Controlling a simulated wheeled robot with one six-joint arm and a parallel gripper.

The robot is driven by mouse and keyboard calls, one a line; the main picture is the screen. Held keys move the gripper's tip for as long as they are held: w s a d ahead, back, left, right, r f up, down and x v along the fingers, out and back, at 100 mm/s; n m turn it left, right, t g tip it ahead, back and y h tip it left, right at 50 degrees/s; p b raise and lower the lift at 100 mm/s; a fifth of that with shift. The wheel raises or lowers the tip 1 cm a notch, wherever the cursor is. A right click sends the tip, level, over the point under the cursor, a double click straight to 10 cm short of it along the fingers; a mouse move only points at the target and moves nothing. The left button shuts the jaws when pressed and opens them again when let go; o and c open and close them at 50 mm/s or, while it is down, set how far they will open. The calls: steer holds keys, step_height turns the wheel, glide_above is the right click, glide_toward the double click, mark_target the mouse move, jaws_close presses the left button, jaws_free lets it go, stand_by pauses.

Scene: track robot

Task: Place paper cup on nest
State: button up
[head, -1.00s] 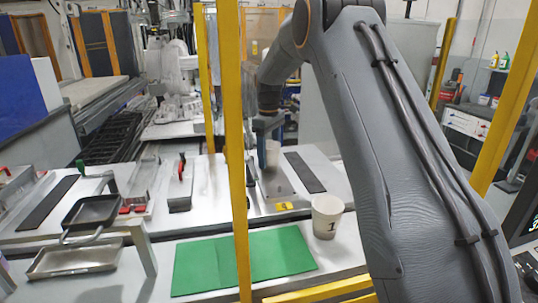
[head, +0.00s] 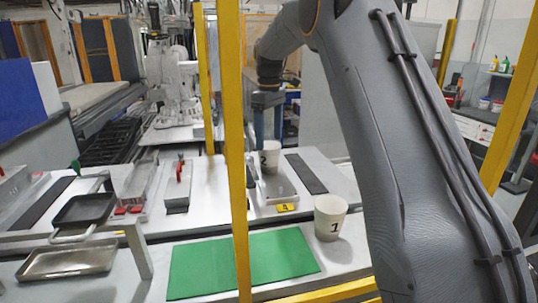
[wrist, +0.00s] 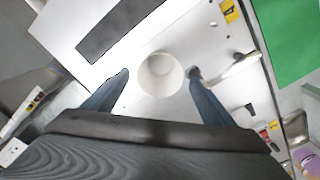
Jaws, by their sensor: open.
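A white paper cup marked 2 (head: 271,158) stands upright on the grey metal nest (head: 283,190) with the yellow label 4, on the white bench behind the yellow post. My gripper (head: 267,141) is above this cup with its fingers pointing down. In the wrist view, my gripper (wrist: 159,74) is open, one blue finger on each side of the cup (wrist: 160,75), with visible gaps and nothing held. I look down into the empty cup there. A second white cup marked 1 (head: 330,216) stands on the front bench, right of the green mat.
The green mat (head: 205,268) lies on the front bench. A yellow post (head: 236,150) crosses the view. A black strip (head: 306,173) lies right of the nest. A red-handled clamp (head: 178,190) stands left of it. Black and silver trays (head: 65,262) are at the left.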

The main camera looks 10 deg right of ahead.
step_height(320, 180, up, 5)
steer(key=shift+f+b, duration=0.1)
steer(key=shift+b, duration=0.45)
